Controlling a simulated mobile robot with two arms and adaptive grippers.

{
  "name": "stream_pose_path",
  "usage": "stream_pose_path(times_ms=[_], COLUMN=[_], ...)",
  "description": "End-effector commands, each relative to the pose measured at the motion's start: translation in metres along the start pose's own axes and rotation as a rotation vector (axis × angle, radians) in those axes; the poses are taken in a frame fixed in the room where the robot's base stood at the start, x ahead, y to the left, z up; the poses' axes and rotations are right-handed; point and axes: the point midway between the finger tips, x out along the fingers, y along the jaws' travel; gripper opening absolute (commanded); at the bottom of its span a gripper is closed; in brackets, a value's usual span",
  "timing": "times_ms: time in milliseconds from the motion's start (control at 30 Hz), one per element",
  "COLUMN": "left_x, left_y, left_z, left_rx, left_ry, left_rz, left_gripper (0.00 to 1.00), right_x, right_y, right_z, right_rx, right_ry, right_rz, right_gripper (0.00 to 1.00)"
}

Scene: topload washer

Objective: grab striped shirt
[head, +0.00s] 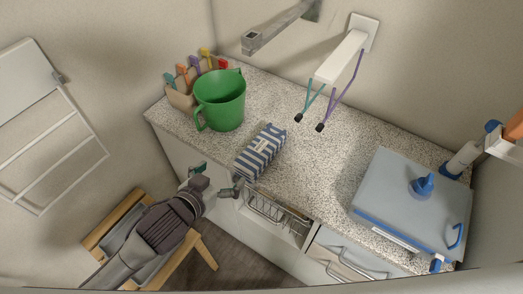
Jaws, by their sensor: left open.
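The striped shirt (261,151), folded into a blue and white bundle with a white label, lies on the speckled countertop (315,170) near its front edge. My left gripper (215,181) is open and empty, in front of the counter's front edge, to the lower left of the shirt. Its two fingertips are spread apart and point toward the shirt. A gap shows between the fingers and the cloth. My right gripper does not show.
A green mug-shaped bucket (219,100) and a box of clothespins (184,92) stand left of the shirt. The grey-blue washer lid (415,200) is at right. A white wall arm (341,57) with hooks overhangs the counter. A wooden stool (203,250) is below my left arm.

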Motion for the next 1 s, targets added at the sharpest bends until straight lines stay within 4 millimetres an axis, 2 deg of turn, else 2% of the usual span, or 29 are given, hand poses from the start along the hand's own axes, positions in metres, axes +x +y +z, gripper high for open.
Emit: stream_pose_path(times_ms=[100, 267, 633, 1000], left_x=[0.010, 0.020, 0.085, 0.116], left_y=[0.004, 0.009, 0.018, 0.026], left_z=[-0.010, -0.015, -0.022, -0.023], left_rx=[0.040, 0.048, 0.046, 0.047], left_ry=[0.073, 0.111, 0.113, 0.112], left_rz=[0.076, 0.128, 0.131, 0.131], left_gripper=[1.00, 1.00, 1.00, 1.00], right_x=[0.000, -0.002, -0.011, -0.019], right_y=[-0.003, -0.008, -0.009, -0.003], right_z=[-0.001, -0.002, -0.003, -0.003], right_rx=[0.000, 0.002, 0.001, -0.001], right_ry=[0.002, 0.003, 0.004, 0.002], right_rz=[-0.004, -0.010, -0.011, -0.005], right_gripper=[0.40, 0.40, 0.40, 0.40])
